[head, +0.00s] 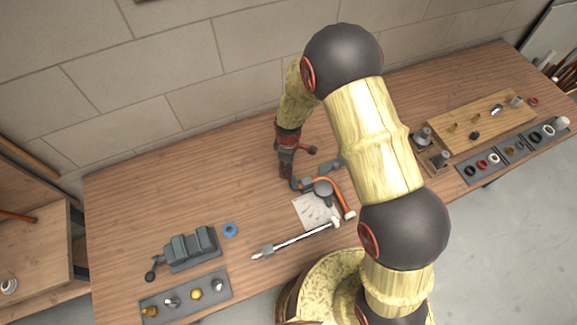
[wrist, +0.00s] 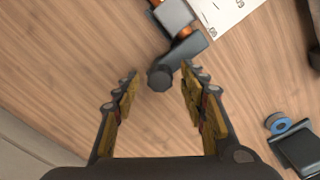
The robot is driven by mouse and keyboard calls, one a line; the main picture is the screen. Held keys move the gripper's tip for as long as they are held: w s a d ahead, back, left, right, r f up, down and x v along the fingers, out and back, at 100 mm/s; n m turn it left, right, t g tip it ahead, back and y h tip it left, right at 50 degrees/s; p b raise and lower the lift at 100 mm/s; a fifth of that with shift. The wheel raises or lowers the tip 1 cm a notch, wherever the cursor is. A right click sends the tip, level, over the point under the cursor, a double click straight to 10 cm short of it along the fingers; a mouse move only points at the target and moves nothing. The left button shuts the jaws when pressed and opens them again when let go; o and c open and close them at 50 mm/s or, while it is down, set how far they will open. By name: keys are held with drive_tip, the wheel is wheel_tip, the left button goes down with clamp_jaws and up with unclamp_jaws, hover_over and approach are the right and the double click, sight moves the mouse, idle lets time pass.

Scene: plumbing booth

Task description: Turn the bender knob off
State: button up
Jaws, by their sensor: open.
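The bender (head: 323,187) lies near the middle of the bench in the head view, with a curved orange pipe at it. In the wrist view, its grey arm (wrist: 186,50) ends in a dark faceted knob (wrist: 159,78). My gripper (wrist: 160,80) is open. The knob shows between its two fingertips with a gap on each side, and I see no contact. I cannot tell the height gap from this angle. In the head view my gripper (head: 286,170) points down just left of the bender, and the knob is hard to make out there.
A white sheet (head: 312,212) lies under the bender and a long silver tool (head: 300,237) lies in front. A blue ring (head: 230,230) and a grey vise (head: 190,248) stand left. A wooden board (head: 480,122) with fittings is at right. The bench's back left is clear.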

drive_tip(key=shift+c, duration=0.4)
clamp_jaws()
idle(0.5)
